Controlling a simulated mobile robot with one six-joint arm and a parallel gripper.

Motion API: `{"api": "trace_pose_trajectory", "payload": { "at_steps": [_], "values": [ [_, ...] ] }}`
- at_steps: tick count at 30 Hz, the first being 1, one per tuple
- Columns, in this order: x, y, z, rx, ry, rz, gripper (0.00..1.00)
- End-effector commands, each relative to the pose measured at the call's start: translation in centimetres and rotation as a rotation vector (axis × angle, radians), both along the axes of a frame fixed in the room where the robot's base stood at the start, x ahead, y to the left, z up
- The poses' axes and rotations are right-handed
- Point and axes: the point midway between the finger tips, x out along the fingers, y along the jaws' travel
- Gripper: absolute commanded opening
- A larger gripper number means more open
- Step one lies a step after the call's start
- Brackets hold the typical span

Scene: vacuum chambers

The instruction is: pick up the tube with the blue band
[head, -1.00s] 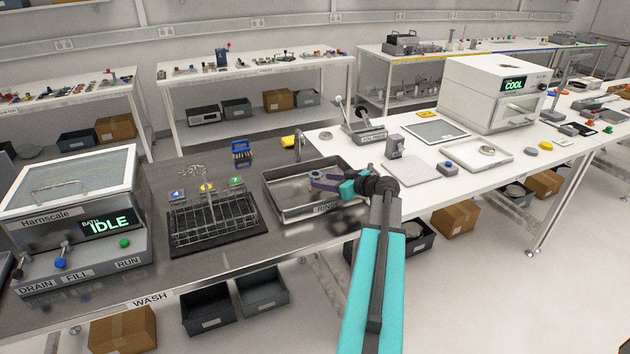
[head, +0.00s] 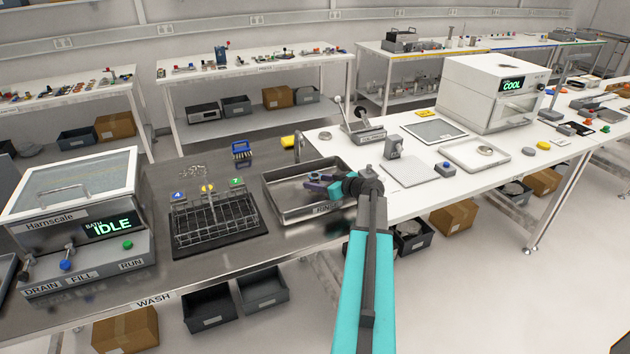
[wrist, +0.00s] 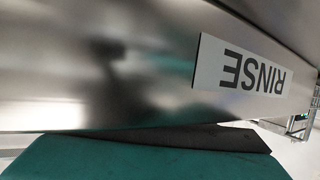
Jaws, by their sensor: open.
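I cannot make out a tube with a blue band in either view. A wire rack (head: 215,230) stands on a dark mat on the steel wash bench, with blue, yellow and green number tags along its back. Whether tubes stand in it is too small to tell. My gripper (head: 312,183) is open, over the steel rinse basin (head: 283,208) to the right of the rack. The wrist view shows steel with an upside-down RINSE label (wrist: 240,75) close up, and a teal part of my own; no tube shows there.
The Harnscale bath (head: 75,220) reads IDLE at the left. A small blue holder (head: 242,151) and a yellow item (head: 289,142) lie behind the rack and basin. A tap (head: 297,147) rises at the basin's back. A lever press (head: 362,128) stands to the right.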

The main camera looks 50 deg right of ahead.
Motion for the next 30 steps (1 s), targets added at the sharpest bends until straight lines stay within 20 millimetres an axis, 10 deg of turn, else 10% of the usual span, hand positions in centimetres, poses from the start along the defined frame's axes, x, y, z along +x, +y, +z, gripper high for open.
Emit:
{"api": "trace_pose_trajectory", "payload": {
  "at_steps": [21,30],
  "values": [
    [1.14,0.09,-0.44,0.000,0.000,0.001,0.46],
    [1.17,0.12,-0.42,-0.001,0.000,0.001,0.00]
  ]
}}
